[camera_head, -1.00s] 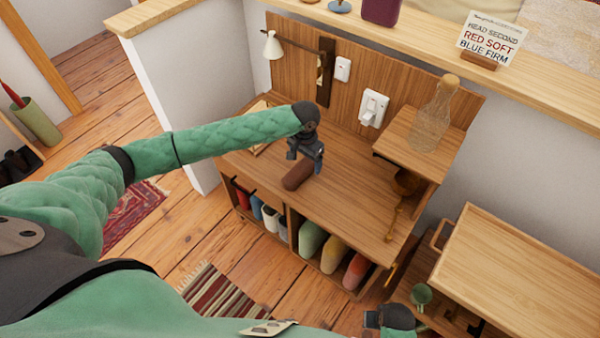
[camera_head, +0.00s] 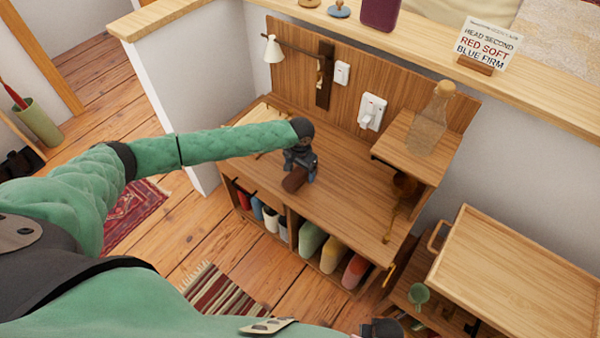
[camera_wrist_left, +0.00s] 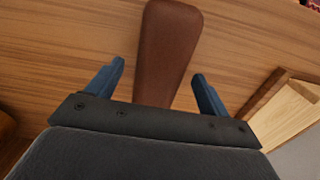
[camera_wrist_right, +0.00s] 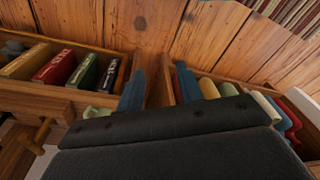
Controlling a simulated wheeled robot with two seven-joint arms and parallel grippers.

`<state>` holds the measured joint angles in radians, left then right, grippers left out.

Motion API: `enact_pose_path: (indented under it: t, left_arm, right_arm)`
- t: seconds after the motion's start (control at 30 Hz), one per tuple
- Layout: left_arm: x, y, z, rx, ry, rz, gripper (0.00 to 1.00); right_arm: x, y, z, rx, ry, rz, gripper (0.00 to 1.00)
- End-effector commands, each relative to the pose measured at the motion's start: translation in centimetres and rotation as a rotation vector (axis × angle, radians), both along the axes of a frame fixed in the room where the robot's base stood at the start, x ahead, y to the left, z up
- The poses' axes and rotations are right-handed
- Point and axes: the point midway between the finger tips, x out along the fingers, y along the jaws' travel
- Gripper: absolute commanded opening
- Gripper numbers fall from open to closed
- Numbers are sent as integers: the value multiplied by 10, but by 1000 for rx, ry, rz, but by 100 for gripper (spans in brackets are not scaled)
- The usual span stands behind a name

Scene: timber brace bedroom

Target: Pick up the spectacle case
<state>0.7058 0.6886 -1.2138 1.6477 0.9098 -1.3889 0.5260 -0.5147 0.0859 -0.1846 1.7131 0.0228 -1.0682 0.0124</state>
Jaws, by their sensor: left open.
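The spectacle case (camera_head: 295,181), a brown rounded elongated case, lies on the wooden desk top (camera_head: 340,205). My left gripper (camera_head: 300,174) is over it from above and hides its far part in the head view. In the left wrist view the case (camera_wrist_left: 167,50) runs between the two blue fingers of the left gripper (camera_wrist_left: 158,80). The fingers are open, with a gap showing on each side of the case. My right gripper (camera_wrist_right: 160,82) is partly open and empty, low by the trolley. In the head view only a bit of the right arm's end shows at the bottom edge.
A small raised shelf (camera_head: 408,135) with a glass bottle (camera_head: 431,120) stands at the desk's right. A wall lamp (camera_head: 272,48) hangs at the back left. A wooden trolley (camera_head: 520,285) stands to the right. The desk middle right of the case is clear.

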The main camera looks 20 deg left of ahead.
Motion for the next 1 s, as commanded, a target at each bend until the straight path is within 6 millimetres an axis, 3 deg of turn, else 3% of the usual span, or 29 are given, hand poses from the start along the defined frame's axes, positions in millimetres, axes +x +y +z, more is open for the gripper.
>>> enact_pose_path:
  t: [0.2, 0.4, 0.43, 0.67, 1.0]
  left_arm:
    - [0, 0, -14, 0, 1, 0, 80]
    - [0, 0, -15, 0, 1, 0, 80]
    - [0, 0, -15, 0, 1, 0, 78]
    - [0, 0, -15, 0, 1, 0, 33]
    - [0, 0, -13, 0, 0, 0, 30]
  right_arm:
    - [-4, -2, -14, -3, -2, 0, 36]
    - [-5, -2, -14, -2, -2, 0, 36]
    - [-5, -2, -14, -2, -2, 0, 36]
    - [-5, -2, -14, -2, -1, 0, 36]
    - [-6, -2, -16, -2, 3, 0, 36]
